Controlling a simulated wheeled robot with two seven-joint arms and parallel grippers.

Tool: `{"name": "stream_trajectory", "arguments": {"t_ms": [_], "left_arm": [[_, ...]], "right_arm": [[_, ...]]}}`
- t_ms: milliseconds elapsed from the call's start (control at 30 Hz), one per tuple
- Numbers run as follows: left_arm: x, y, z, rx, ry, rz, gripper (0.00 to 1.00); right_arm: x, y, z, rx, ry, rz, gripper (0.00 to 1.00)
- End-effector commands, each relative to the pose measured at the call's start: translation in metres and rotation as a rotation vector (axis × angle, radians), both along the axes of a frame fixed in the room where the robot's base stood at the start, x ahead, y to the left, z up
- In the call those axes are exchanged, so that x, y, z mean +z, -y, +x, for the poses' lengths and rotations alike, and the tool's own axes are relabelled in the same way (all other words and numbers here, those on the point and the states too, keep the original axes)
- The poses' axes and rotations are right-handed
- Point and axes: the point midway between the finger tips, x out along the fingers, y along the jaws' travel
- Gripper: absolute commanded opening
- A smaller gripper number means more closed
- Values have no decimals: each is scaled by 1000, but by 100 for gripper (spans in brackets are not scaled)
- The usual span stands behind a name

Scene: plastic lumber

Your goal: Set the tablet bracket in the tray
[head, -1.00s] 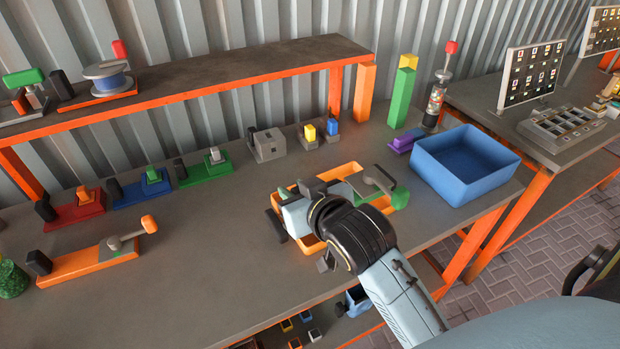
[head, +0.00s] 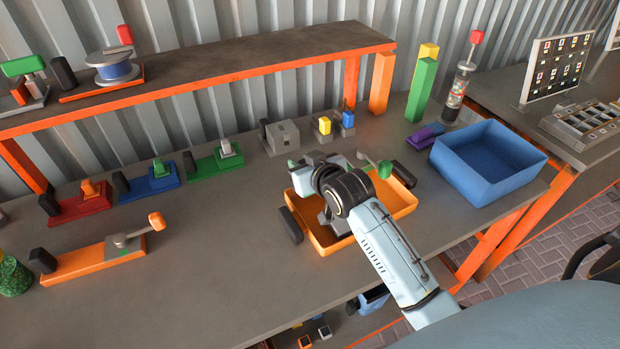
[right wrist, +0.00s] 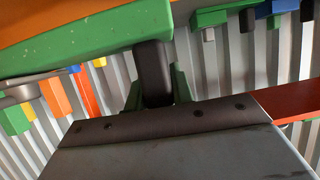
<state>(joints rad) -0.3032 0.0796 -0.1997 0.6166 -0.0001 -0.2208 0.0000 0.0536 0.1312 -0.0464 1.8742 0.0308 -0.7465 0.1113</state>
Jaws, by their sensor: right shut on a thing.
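The orange tray (head: 405,198) with dark handles on its ends sits on the workbench, right of middle in the head view. My right gripper (head: 332,212) is over the tray, pointing down, and its wrist covers much of it. It is shut on a piece that I take for the tablet bracket, a green and grey part (head: 384,170) showing just behind my wrist at the tray's far side. In the right wrist view, green surfaces (right wrist: 182,82) lie close around a dark finger. Whether the bracket touches the tray floor is hidden. My left gripper is not in view.
A blue bin (head: 490,165) stands right of the tray, with a purple block (head: 425,137) near it. Grey fixtures (head: 283,137) stand behind. Coloured fixtures and an orange-based one (head: 90,260) are at left.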

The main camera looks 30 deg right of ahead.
Motion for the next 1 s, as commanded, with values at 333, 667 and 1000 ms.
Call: {"name": "stream_trajectory", "arguments": {"t_ms": [333, 667, 1000], "left_arm": [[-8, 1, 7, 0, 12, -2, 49], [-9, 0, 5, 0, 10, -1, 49], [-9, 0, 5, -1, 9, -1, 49]], "right_arm": [[-37, 0, 0, 0, -1, -1, 0], [-51, -3, -3, 3, -17, 2, 30], [-51, -3, -3, 4, -17, 1, 45]]}}
